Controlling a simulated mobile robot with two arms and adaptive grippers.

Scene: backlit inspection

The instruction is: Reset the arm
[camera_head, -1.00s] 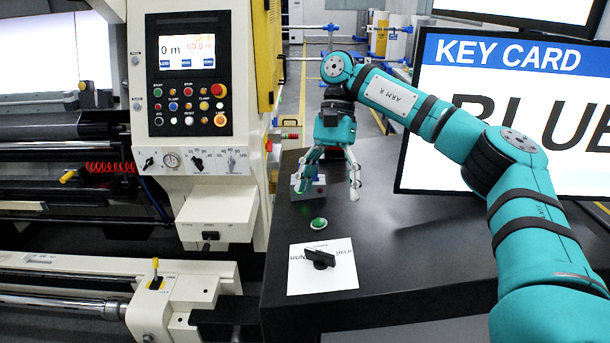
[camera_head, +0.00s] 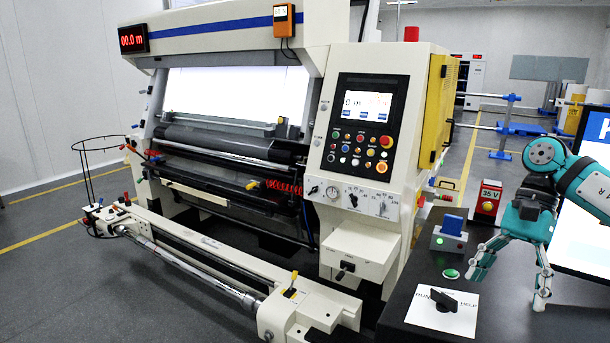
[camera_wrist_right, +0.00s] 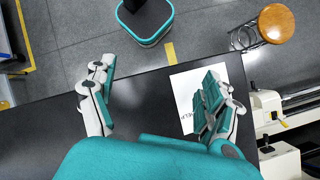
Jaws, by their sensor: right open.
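My right arm, teal with dark bands, comes in from the right in the head view. Its gripper (camera_head: 510,275) hangs over the black table (camera_head: 395,312), fingers pointing down, spread apart with nothing between them. In the right wrist view the gripper (camera_wrist_right: 155,100) also shows two separated fingers over the dark tabletop, and the right finger partly covers a white card. My left gripper is in neither view.
On the table are a black rotary switch (camera_head: 443,300) on a white card (camera_head: 463,317), a green button (camera_head: 451,274) and a grey box with a blue card (camera_head: 451,225). A large inspection machine (camera_head: 362,175) stands left of the table. A stool (camera_wrist_right: 276,24) shows in the wrist view.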

